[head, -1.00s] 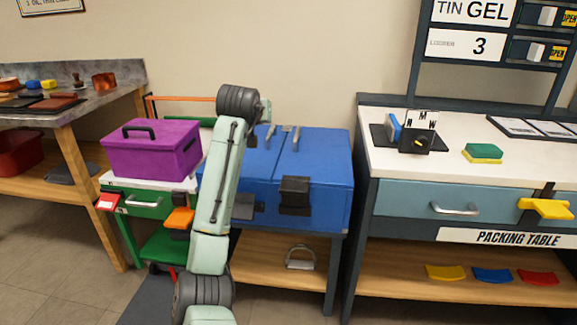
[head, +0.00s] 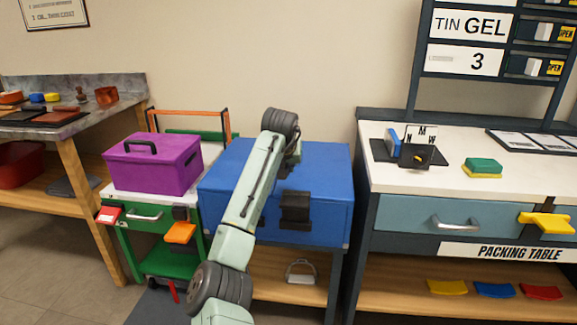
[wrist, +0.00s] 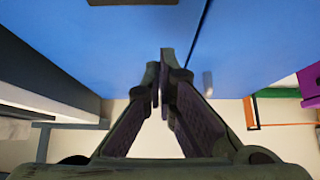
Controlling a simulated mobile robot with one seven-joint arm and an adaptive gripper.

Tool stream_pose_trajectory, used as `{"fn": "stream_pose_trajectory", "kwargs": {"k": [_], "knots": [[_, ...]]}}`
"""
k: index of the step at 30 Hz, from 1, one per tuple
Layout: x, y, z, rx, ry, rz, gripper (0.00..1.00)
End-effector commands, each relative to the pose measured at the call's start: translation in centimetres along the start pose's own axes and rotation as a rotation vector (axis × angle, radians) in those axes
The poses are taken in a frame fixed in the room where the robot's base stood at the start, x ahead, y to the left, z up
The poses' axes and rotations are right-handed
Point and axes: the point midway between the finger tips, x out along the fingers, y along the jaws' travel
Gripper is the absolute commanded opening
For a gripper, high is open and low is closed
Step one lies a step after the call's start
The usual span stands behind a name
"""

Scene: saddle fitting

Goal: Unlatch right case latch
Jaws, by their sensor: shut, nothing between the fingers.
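The blue case (head: 325,180) stands shut on a stand in the middle of the head view. Its right latch (head: 295,207) is a black block on the front face, seemingly lying flat against it. The left latch is mostly hidden behind my arm. My gripper (wrist: 160,82) is shut and empty in the wrist view, with the blue lid (wrist: 120,45) and its seam beyond the fingertips. A dark edge at the top of the wrist view may be a latch. In the head view my gripper (head: 285,166) is dark and partly hidden, over the lid above the right latch, apart from it.
A purple box (head: 155,165) sits on a green-fronted cabinet (head: 148,212) to the left. The white-topped packing table (head: 400,182) stands close on the right. A stirrup (head: 300,272) lies on the shelf below the case. The wall is behind.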

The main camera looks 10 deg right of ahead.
Motion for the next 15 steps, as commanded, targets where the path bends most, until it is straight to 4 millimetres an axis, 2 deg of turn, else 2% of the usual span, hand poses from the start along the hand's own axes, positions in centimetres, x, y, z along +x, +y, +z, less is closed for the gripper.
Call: {"fn": "stream_pose_trajectory", "kwargs": {"k": [3, 11, 15], "knots": [[2.2, 0.0, 0.0, 0.000, -0.003, 0.000, 0.00], [6.1, 0.0, -0.1, -0.001, -0.001, -0.001, 0.00], [5.6, -0.1, 0.8, 0.001, 0.003, -0.001, 0.00]]}}
